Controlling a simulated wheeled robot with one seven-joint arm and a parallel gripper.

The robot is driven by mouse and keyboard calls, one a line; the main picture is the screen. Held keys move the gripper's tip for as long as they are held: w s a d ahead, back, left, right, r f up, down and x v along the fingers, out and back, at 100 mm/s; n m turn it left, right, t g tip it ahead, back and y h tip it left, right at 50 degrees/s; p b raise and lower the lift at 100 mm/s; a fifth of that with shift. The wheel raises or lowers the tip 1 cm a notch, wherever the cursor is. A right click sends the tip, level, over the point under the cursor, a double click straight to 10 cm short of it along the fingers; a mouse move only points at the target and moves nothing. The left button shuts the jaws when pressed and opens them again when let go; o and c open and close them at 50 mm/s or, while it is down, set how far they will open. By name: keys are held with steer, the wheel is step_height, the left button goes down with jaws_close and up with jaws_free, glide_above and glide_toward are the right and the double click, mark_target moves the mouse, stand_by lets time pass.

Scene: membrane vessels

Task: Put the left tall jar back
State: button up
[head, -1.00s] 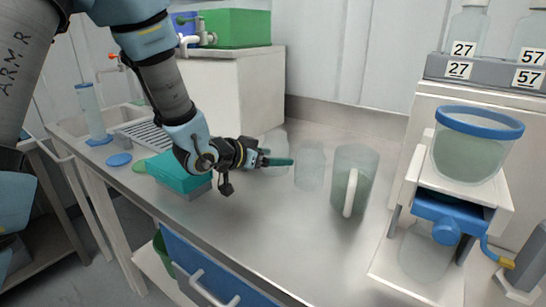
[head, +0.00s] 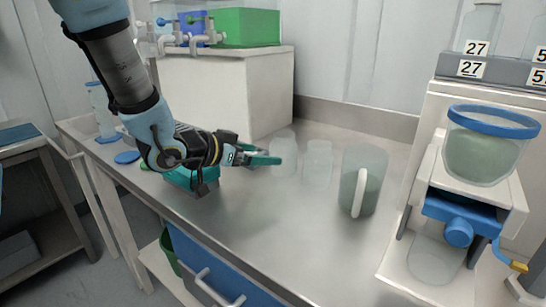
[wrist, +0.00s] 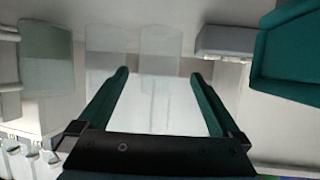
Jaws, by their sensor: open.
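Two clear, pale jars stand upright side by side on the steel counter (head: 270,230). The left jar (head: 286,146) is just beyond my fingertips in the head view; the right jar (head: 318,165) stands close beside it. My gripper (head: 268,158) is open and empty, low over the counter, pointing toward the left jar. In the wrist view the jars appear beyond the spread green fingers (wrist: 160,92), one jar (wrist: 160,48) ahead between them and the other jar (wrist: 107,45) toward the left finger. Both jars are faint, so their contents are hard to tell.
A handled pitcher (head: 366,185) stands to the right of the jars. A teal box (head: 190,179) lies under my wrist. A white block (head: 225,95) rises behind. At right is a stand with a blue-rimmed vessel (head: 485,150) and a numbered shelf (head: 500,72). The front counter is clear.

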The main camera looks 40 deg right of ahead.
steer(key=shift+v, duration=1.9)
